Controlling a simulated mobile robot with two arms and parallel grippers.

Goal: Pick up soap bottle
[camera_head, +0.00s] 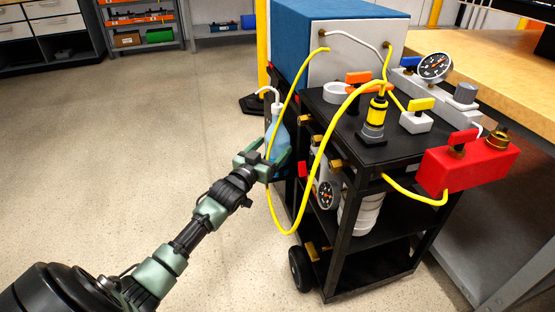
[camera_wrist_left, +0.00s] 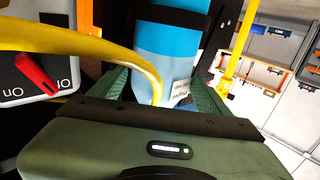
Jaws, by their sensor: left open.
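The soap bottle (camera_head: 278,136) is blue with a white pump top and stands upright at the left side of the black cart in the head view. My left gripper (camera_head: 277,160) is at the bottle's lower part, with its green fingers open on either side of it. In the left wrist view the bottle (camera_wrist_left: 172,60) rises between the two open fingers (camera_wrist_left: 160,95), blue above with a paler lower part and a white label. A yellow hose (camera_wrist_left: 75,42) crosses in front of the left finger and the bottle's lower edge. My right gripper is not in view.
The black cart (camera_head: 385,155) carries gauges, valves, a red block (camera_head: 468,165) and a blue-and-grey box (camera_head: 345,50). The yellow hose (camera_head: 316,165) loops down close to my left gripper. A wooden bench (camera_head: 500,60) stands at right. The floor at left is clear.

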